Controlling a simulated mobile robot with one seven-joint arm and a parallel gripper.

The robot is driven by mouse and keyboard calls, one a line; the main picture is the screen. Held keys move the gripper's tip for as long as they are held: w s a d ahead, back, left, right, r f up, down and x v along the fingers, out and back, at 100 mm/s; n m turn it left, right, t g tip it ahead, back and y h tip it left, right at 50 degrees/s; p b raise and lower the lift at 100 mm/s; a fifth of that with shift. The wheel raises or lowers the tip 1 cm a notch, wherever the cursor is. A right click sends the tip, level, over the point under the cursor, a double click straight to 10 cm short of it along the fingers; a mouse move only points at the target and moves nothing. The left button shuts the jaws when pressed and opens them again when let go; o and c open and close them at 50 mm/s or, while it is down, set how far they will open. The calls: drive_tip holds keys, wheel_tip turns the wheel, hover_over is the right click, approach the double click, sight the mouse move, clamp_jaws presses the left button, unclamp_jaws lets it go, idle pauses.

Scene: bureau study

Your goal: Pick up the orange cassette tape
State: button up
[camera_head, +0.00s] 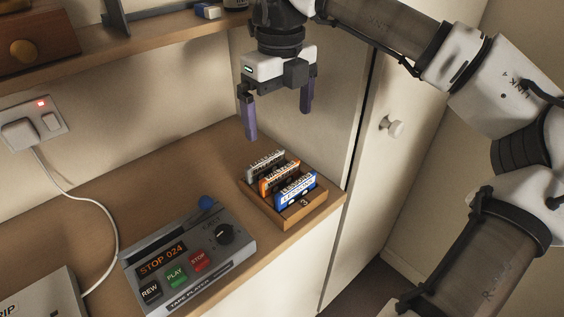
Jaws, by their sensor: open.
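The orange cassette tape (279,178) stands upright in a small wooden holder (274,217) on the desk. It is the middle one of three tapes. A grey tape (264,161) stands behind it and a blue tape (297,190) in front of it, hiding its lower part. My gripper (279,125) is open and empty, pointing down, above and behind the holder. Its two purple fingers are apart, and nothing is between them.
A white cable (83,205) runs from a wall socket (35,124). A shelf (130,42) overhangs at upper left. A cabinet door with a white knob (394,128) stands right of the desk.

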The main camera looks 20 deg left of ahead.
hover_over(280, 170)
wheel_tip(280, 170, down, 8)
drive_tip(key=shift+w+f+p, duration=0.15)
drive_tip(key=shift+p, duration=0.25)
drive_tip(key=shift+f+p, duration=0.85)
drive_tip(key=shift+f, duration=1.85)
drive_tip(key=shift+c, duration=0.4)
drive_tip(key=c, duration=0.5)
